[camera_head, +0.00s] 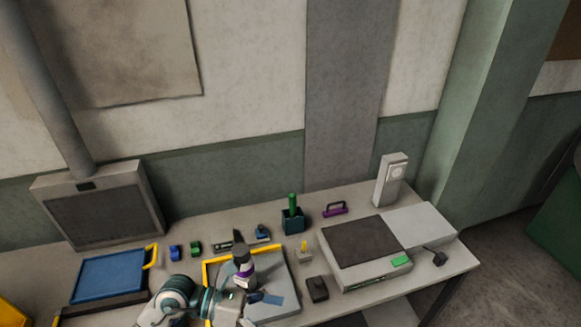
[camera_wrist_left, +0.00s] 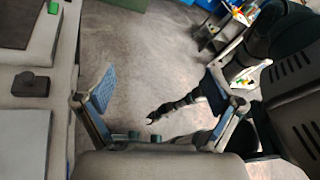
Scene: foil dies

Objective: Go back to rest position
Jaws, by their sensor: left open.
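My left arm comes in from the lower left in the head view, and its gripper (camera_head: 264,298) is over the front part of the table (camera_head: 320,300). In the left wrist view the two blue-padded fingers of this gripper (camera_wrist_left: 158,92) stand wide apart with nothing between them. Beyond them is the grey floor (camera_wrist_left: 140,55).
A yellow-edged tray (camera_head: 207,270) lies by the left gripper. A blue tray (camera_head: 108,275) is at the left, a flat machine with a dark top (camera_head: 362,243) at the right. A small black block (camera_head: 317,289) and dark green holder (camera_head: 293,220) stand between them.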

